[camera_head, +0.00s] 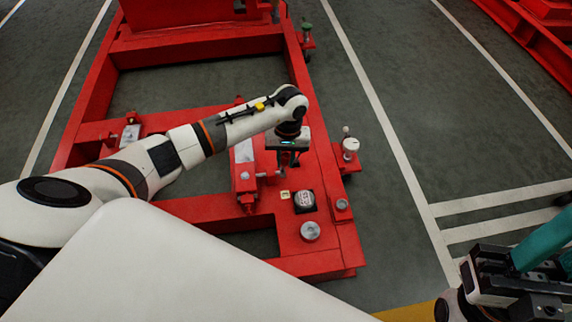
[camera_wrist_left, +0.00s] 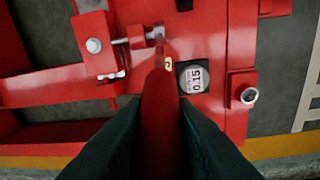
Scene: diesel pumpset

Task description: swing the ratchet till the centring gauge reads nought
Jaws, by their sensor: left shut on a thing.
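My left gripper (camera_head: 286,163) is over the red frame and shut on the red ratchet handle (camera_wrist_left: 160,105), which stands between its dark fingers in the left wrist view. A metal ratchet shank (camera_wrist_left: 158,36) shows beyond the handle, beside the screw end of a red block (camera_wrist_left: 96,40). Whether it is seated on the screw I cannot tell. The round centring gauge (camera_wrist_left: 194,78) reads 0.15 in the left wrist view; it also shows in the head view (camera_head: 305,201), just below the left gripper. My right gripper (camera_head: 510,275) is at the lower right, by a teal part (camera_head: 542,243); its jaws are unclear.
The red base frame (camera_head: 315,262) fills the middle. A round silver fitting (camera_head: 310,231) and a small yellow tag (camera_head: 285,194) sit near the gauge. A white-capped post (camera_head: 350,145) stands at the frame's right edge.

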